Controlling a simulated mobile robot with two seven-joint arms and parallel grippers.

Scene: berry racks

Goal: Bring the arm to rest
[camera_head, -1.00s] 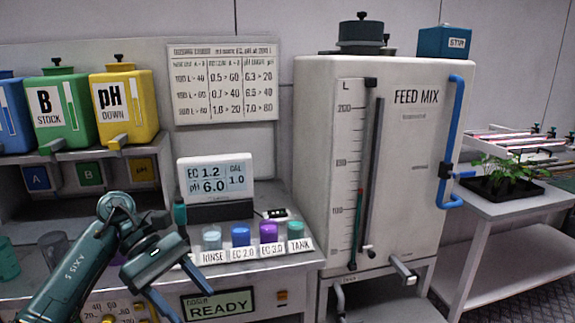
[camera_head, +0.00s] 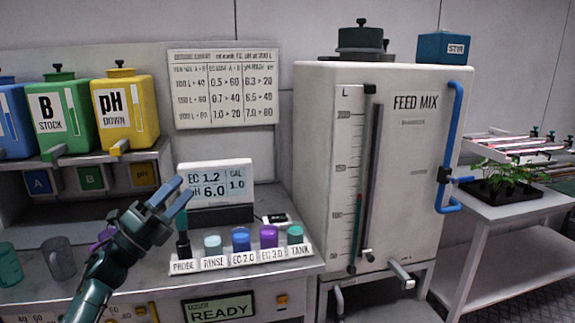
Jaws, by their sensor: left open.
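My left gripper (camera_head: 172,192) is in the head view at lower left, in front of the bench. Its blue fingers point up and to the right, spread apart, with nothing between them. The fingers overlap the left edge of the meter display (camera_head: 222,178), which reads EC 1.2 and pH 6.0. The dark probe (camera_head: 183,246) stands upright at its PROBE label, just right of the gripper and apart from it. My right gripper does not show.
A row of cups labelled RINSE (camera_head: 213,245), EC 2.0 (camera_head: 241,240), EC 3.0 (camera_head: 269,237) and TANK (camera_head: 295,235) lines the bench front. The FEED MIX tank (camera_head: 415,160) stands right. Yellow (camera_head: 128,110) and green (camera_head: 62,115) stock containers sit on the shelf at left.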

